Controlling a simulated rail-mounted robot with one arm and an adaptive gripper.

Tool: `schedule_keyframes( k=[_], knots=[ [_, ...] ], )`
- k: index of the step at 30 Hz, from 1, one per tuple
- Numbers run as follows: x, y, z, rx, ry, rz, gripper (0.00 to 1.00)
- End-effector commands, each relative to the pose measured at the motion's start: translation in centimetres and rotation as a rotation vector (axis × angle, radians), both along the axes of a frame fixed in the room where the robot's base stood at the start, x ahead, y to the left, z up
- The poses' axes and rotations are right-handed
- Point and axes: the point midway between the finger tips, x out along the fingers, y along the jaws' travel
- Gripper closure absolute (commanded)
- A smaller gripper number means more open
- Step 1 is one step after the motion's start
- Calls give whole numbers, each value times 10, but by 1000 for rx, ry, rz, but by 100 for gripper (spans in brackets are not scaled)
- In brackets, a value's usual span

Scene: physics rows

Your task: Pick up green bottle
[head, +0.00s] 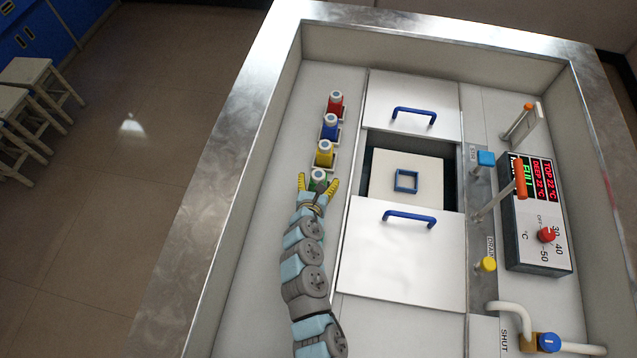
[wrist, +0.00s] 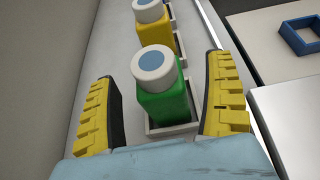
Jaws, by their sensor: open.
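The green bottle (wrist: 165,104) has a white cap with a blue-grey top. It stands upright in a small white square holder (wrist: 188,125) in the wrist view. In the head view the green bottle (head: 318,183) is nearest my arm in a row of bottles, partly hidden by my gripper. My gripper (wrist: 163,95) has yellow fingers with black pads. It is open, with one finger on each side of the green bottle and visible gaps between. In the head view my gripper (head: 317,183) is at the near end of the row.
A yellow bottle (head: 324,155), a blue bottle (head: 330,127) and a red bottle (head: 336,104) stand beyond it in holders. White lids with blue handles (head: 409,218) lie to the right, around an opening with a blue square frame (head: 406,181). A control box (head: 540,213) and levers are farther right.

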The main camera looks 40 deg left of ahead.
Motion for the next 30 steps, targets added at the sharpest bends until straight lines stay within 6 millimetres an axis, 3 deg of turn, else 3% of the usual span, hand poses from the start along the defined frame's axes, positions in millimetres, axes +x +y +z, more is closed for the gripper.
schedule_keyframes(
  k=[15,27,28,30],
  knots=[
    [31,22,-21,3,-1,-1,15],
    [34,25,-24,0,0,1,15],
    [34,25,-24,0,0,1,19],
    [34,25,-24,0,0,1,40]
  ],
)
